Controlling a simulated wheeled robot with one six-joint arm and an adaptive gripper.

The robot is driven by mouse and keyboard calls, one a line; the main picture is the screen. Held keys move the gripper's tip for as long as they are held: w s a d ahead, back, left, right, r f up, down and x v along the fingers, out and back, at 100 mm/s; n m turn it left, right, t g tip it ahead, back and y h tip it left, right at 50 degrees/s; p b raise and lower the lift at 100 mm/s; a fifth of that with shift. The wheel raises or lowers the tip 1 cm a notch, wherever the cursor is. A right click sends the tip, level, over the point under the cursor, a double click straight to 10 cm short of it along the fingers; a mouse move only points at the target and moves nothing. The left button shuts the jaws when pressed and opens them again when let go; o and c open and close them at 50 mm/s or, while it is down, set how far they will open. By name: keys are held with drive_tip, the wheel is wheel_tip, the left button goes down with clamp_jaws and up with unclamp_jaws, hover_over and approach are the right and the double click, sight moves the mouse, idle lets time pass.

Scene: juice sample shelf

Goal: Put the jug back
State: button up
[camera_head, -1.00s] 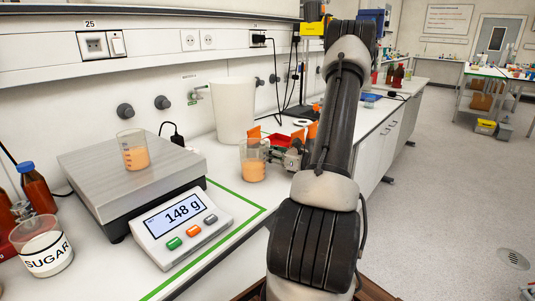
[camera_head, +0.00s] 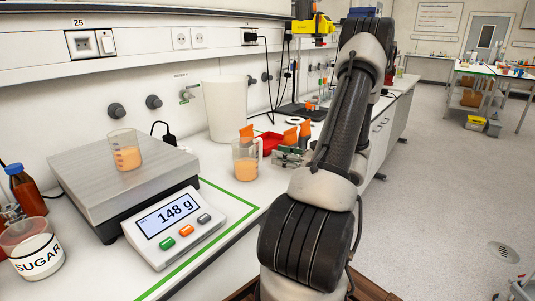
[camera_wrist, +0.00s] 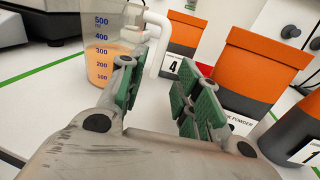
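The jug (camera_head: 245,162) is clear, with orange juice in it, and stands upright on the white bench just right of the green line. In the wrist view the jug (camera_wrist: 102,55) is at the upper left, with its white handle toward my gripper. My gripper (camera_wrist: 157,80) is open and empty. Its green-padded fingers are apart, just short of the handle and seemingly not touching it. In the head view my gripper (camera_head: 290,155) is right of the jug, low over the bench.
A scale (camera_head: 168,222) reads 148 g and bears a beaker (camera_head: 126,157) of orange juice. A white bin (camera_head: 226,110) stands behind the jug. Orange-and-grey powder containers (camera_wrist: 262,75) stand close to my right finger. A sugar beaker (camera_head: 33,252) is at the front left.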

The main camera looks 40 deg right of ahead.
drive_tip(key=shift+v, duration=1.8)
drive_tip(key=shift+s, duration=0.1)
